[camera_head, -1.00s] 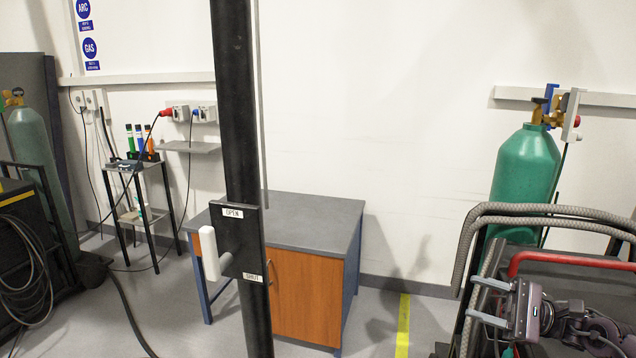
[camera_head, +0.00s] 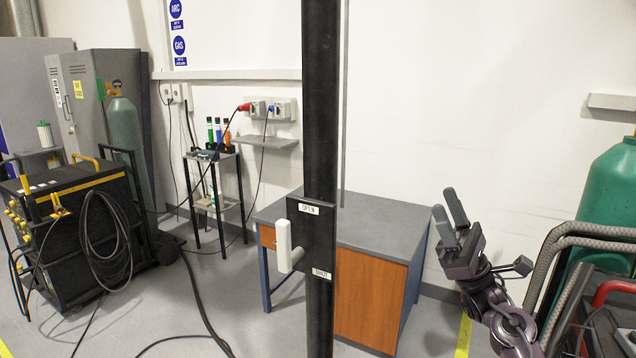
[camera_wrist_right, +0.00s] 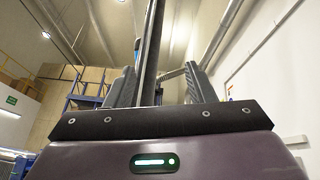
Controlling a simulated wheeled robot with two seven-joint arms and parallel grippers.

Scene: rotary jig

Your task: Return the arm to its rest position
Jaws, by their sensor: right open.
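My right gripper (camera_head: 449,216) is raised at the right of the head view, its fingers pointing up and apart with nothing between them. It stands in front of the white wall, right of the bench. In the right wrist view its two fingers (camera_wrist_right: 162,88) point up toward the ceiling, with a dark post behind them. The black post (camera_head: 322,110) stands upright in the middle of the head view. It carries a plate labelled OPEN and SHUT with a white-handled lever (camera_head: 284,243), apart from my gripper. My left gripper is not in view.
A grey-topped bench (camera_head: 378,222) with orange doors stands behind the post. A green gas cylinder (camera_head: 608,200) and grey hoses (camera_head: 590,232) are close to my right arm. A black welding unit (camera_head: 75,235) stands at left. Cables cross the floor.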

